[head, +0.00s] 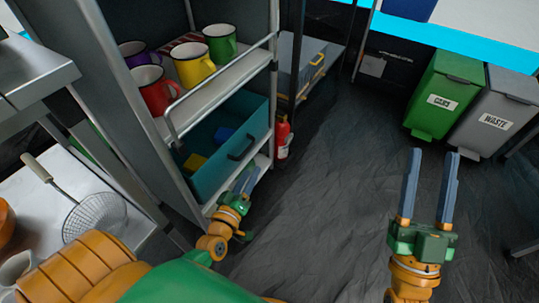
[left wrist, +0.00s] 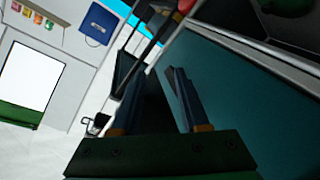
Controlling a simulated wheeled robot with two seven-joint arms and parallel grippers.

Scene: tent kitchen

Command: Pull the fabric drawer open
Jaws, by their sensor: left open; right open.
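The teal fabric drawer (head: 210,178) sits on the lower shelf of a grey metal rack, with a yellow thing and a blue thing inside. Its dark handle (head: 240,147) is on the front face. My left gripper (head: 246,174) is open and empty, just below the handle and close to the drawer front. I cannot tell whether it touches. In the left wrist view, the open fingers (left wrist: 156,73) show beside a large teal surface (left wrist: 245,95), which looks like the drawer front; the handle is not clear there. My right gripper (head: 432,155) is open and empty over the floor.
The rack's upper shelf (head: 215,80) holds several coloured mugs behind a rail. A red fire extinguisher (head: 283,138) stands beside the rack. Green (head: 443,95) and grey (head: 495,112) bins stand at right. A counter with a strainer (head: 95,218) is at left. The middle floor is clear.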

